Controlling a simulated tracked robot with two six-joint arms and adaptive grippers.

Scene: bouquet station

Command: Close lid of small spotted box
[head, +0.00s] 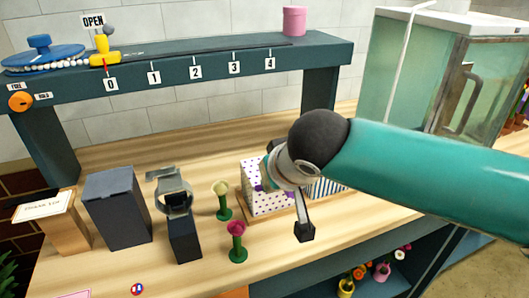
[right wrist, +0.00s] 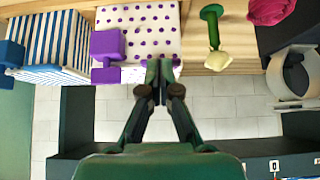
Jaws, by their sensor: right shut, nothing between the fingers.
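The small spotted box (head: 262,203), white with purple dots, stands at the middle of the bench, partly hidden by my right arm. In the right wrist view its dotted surface (right wrist: 150,22) fills the top middle, with a purple knob-like handle (right wrist: 107,45) at its left side. I cannot tell how far its lid is open. My right gripper (right wrist: 160,68) is shut and empty, its fingertips at the edge of the spotted box in that view; I cannot tell if they touch. In the head view my right arm hides most of this gripper. My left gripper is not in view.
A blue-and-white striped box (head: 326,188) stands beside the spotted box. Two small flower holders (head: 237,240) stand in front-left, near a dark stand (head: 184,236). A raised shelf (head: 200,68) with numbers runs behind. A glass tank (head: 400,75) is at the back right.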

